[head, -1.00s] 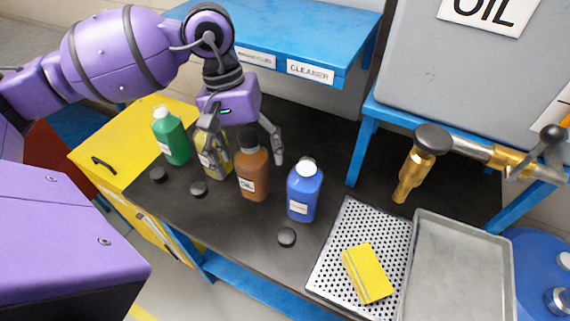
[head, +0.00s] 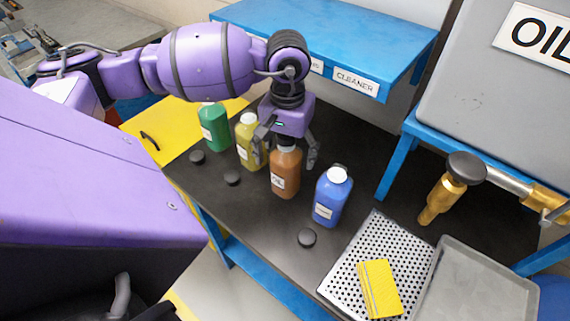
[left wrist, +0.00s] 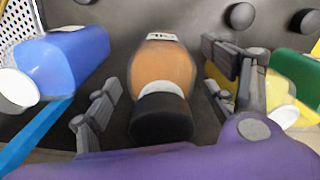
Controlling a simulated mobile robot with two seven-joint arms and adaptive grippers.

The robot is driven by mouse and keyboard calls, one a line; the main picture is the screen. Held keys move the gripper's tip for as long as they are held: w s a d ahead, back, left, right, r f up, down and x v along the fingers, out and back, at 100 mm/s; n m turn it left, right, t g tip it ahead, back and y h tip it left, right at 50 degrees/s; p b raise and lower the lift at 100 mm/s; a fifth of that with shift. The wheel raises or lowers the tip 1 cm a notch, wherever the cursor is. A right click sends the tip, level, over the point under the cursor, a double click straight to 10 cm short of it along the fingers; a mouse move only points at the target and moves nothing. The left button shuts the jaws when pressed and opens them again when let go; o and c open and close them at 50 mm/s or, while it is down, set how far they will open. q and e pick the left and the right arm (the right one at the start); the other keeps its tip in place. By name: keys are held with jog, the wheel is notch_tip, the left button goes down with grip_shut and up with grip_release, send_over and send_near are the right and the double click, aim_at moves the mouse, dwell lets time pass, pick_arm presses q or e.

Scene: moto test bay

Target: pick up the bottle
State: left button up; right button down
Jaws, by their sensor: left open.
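A brown bottle (head: 285,175) with a dark cap and a white label stands upright on the dark bench top. My left gripper (head: 285,160) is open above it, with one finger on each side of its upper part. In the left wrist view the brown bottle (left wrist: 165,75) and its black cap lie between the spread fingers (left wrist: 158,110), with gaps at both sides. A yellow bottle (head: 247,130) and a green bottle (head: 214,130) stand to the left, and a blue bottle (head: 331,198) to the right. My right gripper is not in view.
A perforated plate (head: 345,270) with a yellow sponge (head: 380,289) and a grey tray (head: 470,290) are at the right. A brass tap (head: 440,195) hangs above. A blue shelf (head: 340,30) is behind.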

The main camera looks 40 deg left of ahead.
pick_arm(q)
grip_shut()
dwell(0.5)
jog(key=shift+r, duration=0.1)
